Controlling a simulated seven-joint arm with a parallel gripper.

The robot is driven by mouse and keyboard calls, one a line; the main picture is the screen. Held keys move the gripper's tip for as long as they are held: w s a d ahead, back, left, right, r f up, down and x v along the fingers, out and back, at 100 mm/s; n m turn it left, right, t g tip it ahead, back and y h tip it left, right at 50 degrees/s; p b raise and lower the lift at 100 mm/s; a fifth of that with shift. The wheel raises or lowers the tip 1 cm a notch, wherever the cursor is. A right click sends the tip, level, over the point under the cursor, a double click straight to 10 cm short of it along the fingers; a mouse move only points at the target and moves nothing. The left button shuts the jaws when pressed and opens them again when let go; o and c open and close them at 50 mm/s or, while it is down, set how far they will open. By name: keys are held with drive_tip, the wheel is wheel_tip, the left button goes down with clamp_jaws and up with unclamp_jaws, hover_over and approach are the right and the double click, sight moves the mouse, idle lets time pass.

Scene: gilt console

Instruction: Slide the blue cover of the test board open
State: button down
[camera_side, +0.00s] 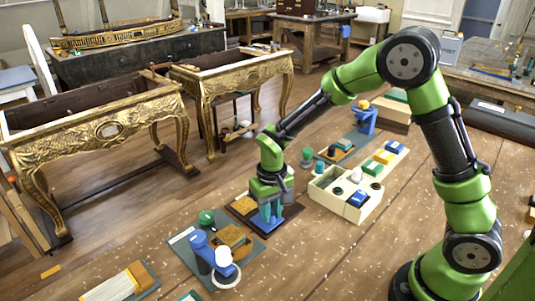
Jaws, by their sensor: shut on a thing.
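The test board (284,220) is a small dark-edged board with a brown area on its left, on the wooden table in the middle of the side view. My gripper (270,217) points down over it and is shut on the blue cover (266,213). The cover is a small blue patch at the fingertips. My gripper hides much of it, and I cannot tell how far along the board it sits.
Left of the board is a grey mat (186,247) with a blue device, a green knob and a white ring. A cream tray (338,205) with several small parts stands at right. Gilt console tables (105,130) stand beyond. Bare table lies in front of the board.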

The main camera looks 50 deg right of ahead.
sight(272, 214)
drive_tip(key=shift+s, duration=0.2)
drive_tip(key=c, duration=0.9)
unclamp_jaws()
drive_tip(key=shift+c, duration=0.2)
drive_tip(key=shift+w+r, duration=0.1)
wheel_tip(272, 214, up, 17)
drive_tip(key=s+d+r+t+y, duration=0.1)
drive_tip(key=s+r+t, duration=0.1)
drive_tip(key=s, duration=0.5)
drive_tip(key=s+d+r+m+t+y, duration=0.1)
drive_tip(key=s+d+r+t, duration=0.1)
drive_tip(key=s+t, duration=0.3)
drive_tip(key=s, duration=0.3)
drive_tip(key=shift+s, duration=0.3)
